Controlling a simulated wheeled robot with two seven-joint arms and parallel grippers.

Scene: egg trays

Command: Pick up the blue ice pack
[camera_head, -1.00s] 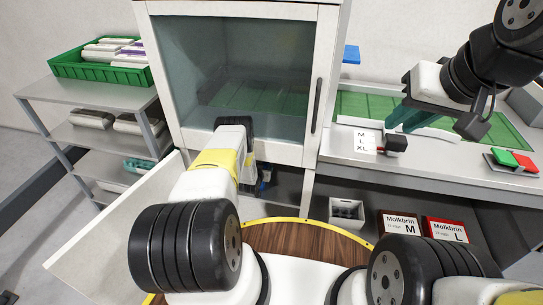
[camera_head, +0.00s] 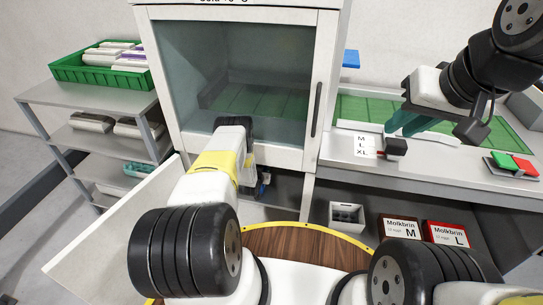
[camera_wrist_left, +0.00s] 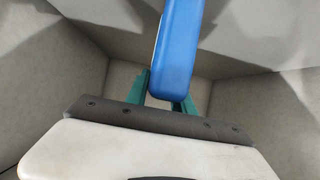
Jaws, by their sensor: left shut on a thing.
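The blue ice pack (camera_wrist_left: 177,48) stands upright between the teal fingers of my left gripper (camera_wrist_left: 163,95) in the left wrist view, and the gripper is shut on it. Pale grey walls surround it there. In the head view, my left arm reaches down in front of the glass-door cabinet, and its gripper is mostly hidden behind my own arm. A small blue patch (camera_head: 262,180) shows beside it. My right gripper (camera_head: 405,122) is over the counter at the right; its teal fingers are seen from the side, and their gap is unclear.
The white cabinet (camera_head: 310,158) has its glass door shut. A pale panel (camera_head: 105,235) juts out at the lower left. A shelf with a green crate (camera_head: 75,72) stands left. Under the counter are a grey bin (camera_head: 347,215) and two Molkbrin boxes (camera_head: 400,226) (camera_head: 446,233).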

